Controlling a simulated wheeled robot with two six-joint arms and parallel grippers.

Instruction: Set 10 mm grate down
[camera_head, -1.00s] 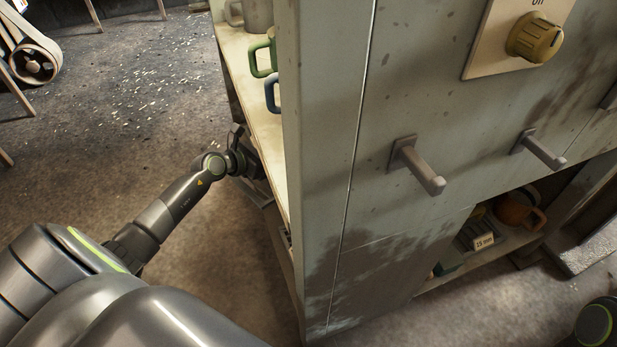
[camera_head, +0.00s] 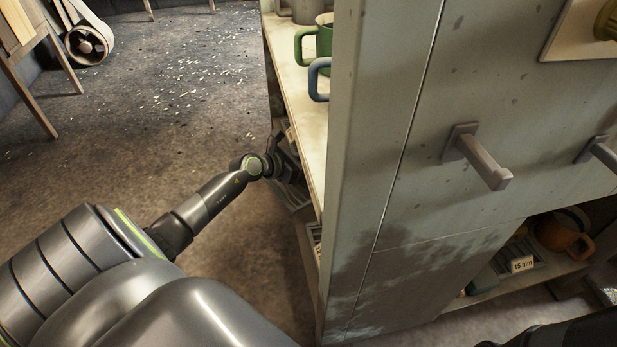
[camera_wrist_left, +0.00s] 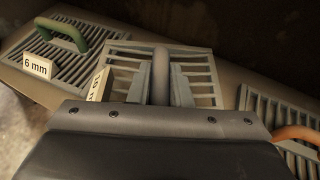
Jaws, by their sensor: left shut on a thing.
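In the left wrist view, a pale slatted grate (camera_wrist_left: 201,72) with a grey upright handle (camera_wrist_left: 160,75) lies in the middle. My left gripper (camera_wrist_left: 160,98) is shut on this handle, with one finger on each side. A cream label (camera_wrist_left: 99,85) by the grate is partly hidden; its text seems to start with 10. In the head view, my left gripper (camera_head: 283,160) reaches in at a low shelf on the cabinet's left side, and the grate is mostly hidden there. The grate looks level with its neighbours; I cannot tell whether it touches the shelf. My right gripper is out of view.
A grate with a green handle (camera_wrist_left: 80,40) and a 6 mm label (camera_wrist_left: 37,66) lies to the left; one with an orange handle (camera_wrist_left: 298,134) lies to the right. The cabinet (camera_head: 400,120) carries pegs (camera_head: 480,160), mugs (camera_head: 316,42) above and a 15 mm label (camera_head: 522,264) low down.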

